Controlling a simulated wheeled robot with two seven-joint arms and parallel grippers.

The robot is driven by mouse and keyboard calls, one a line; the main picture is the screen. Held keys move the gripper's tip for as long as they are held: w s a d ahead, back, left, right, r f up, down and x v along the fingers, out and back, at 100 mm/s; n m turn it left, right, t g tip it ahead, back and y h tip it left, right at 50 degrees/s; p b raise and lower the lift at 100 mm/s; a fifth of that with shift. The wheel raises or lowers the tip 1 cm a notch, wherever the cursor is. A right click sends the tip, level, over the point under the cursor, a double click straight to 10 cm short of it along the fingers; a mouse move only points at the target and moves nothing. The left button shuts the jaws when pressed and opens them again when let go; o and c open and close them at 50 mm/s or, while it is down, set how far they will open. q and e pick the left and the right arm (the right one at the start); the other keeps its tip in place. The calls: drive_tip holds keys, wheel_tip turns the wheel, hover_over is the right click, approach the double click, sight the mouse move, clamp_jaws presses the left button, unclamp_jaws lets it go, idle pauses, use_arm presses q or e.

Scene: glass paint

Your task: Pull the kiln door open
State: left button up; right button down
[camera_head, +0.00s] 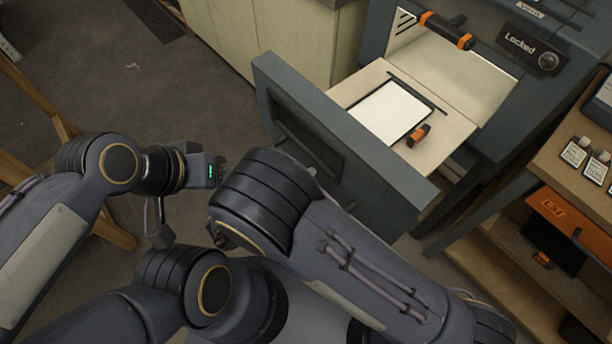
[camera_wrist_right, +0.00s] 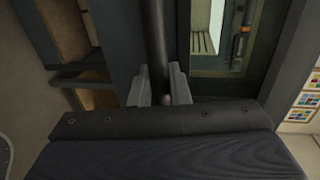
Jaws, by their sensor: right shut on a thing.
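The kiln (camera_head: 485,80) is at the upper right of the head view. Its grey door (camera_head: 350,170), with a dark window (camera_head: 303,138), stands away from the body, and the light interior shows between them. My right gripper (camera_wrist_right: 161,98) is shut on the dark bar handle (camera_wrist_right: 155,40) in the right wrist view, one finger on each side. In the head view my right arm hides this grip. My left arm's end (camera_head: 212,170) is left of the door and apart from it; its fingers are too unclear to read.
A white sheet (camera_head: 390,110) and an orange-ended piece (camera_head: 418,135) lie on the pale surface behind the door. A "Locked" panel (camera_head: 533,47) is on the kiln. A wooden shelf unit (camera_head: 500,240) stands right, cabinets (camera_head: 262,35) behind.

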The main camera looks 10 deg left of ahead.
use_arm(q)
drive_tip(key=shift+s+a, duration=0.2)
drive_tip(key=shift+s, duration=0.1)
use_arm(e)
drive_tip(key=shift+s+a, duration=0.3)
drive_tip(key=shift+s, duration=0.1)
drive_tip(key=c, duration=1.4)
unclamp_jaws()
